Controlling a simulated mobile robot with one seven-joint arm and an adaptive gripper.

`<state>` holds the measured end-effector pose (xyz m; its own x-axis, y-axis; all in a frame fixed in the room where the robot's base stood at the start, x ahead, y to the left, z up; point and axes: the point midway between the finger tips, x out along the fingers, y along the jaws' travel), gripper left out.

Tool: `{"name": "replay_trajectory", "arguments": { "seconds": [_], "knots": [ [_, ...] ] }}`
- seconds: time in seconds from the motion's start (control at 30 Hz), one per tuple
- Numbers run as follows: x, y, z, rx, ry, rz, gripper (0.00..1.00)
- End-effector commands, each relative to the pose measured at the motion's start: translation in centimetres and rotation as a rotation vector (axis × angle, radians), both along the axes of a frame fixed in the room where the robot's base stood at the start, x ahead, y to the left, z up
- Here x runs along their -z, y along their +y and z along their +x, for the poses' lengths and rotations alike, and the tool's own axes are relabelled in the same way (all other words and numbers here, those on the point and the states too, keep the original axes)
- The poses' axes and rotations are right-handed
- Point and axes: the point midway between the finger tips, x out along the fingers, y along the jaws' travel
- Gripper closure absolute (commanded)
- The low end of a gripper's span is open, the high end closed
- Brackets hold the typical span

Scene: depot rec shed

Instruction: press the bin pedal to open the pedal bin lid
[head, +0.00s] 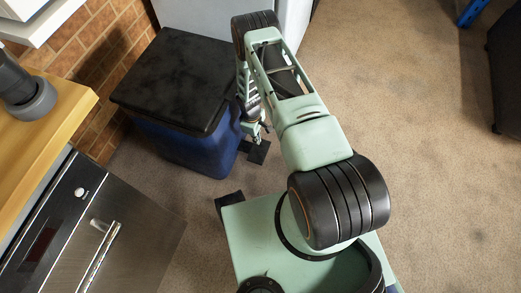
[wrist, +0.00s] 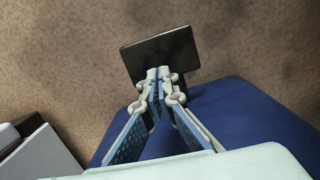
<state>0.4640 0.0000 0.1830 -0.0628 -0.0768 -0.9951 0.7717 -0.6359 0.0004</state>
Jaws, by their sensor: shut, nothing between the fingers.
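The pedal bin has a blue body (head: 180,150) and a black lid (head: 175,75); the lid lies flat and closed. Its black pedal (head: 263,154) sticks out low from the right side of the bin, near the floor. In the wrist view the pedal (wrist: 150,48) is a dark square plate beside the blue bin body (wrist: 245,115). My gripper (wrist: 158,74) is shut and empty, with its fingertips overlapping the pedal's bin-side part. In the head view my gripper (head: 256,137) is just above the pedal, partly hidden by my arm. I cannot tell whether the tips touch it.
A brick wall (head: 110,50) and a white cabinet (head: 200,15) stand behind the bin. A steel appliance (head: 100,235) under a wooden counter (head: 65,115) is at the left. Open carpet (head: 430,150) lies to the right, with a dark object (head: 508,65) at the far edge.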

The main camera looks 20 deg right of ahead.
Motion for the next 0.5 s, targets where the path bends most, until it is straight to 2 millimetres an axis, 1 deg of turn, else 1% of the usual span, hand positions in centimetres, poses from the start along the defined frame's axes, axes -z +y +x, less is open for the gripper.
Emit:
{"name": "replay_trajectory", "arguments": {
  "seconds": [0.17,0.27,0.5],
  "knots": [
    [0.4,0.0,0.0,0.002,0.000,-0.001,1.00],
    [1.1,-0.1,-0.1,0.002,0.001,0.000,1.00],
    [3.9,-0.3,-0.3,0.003,0.001,0.000,1.00]
  ]
}}
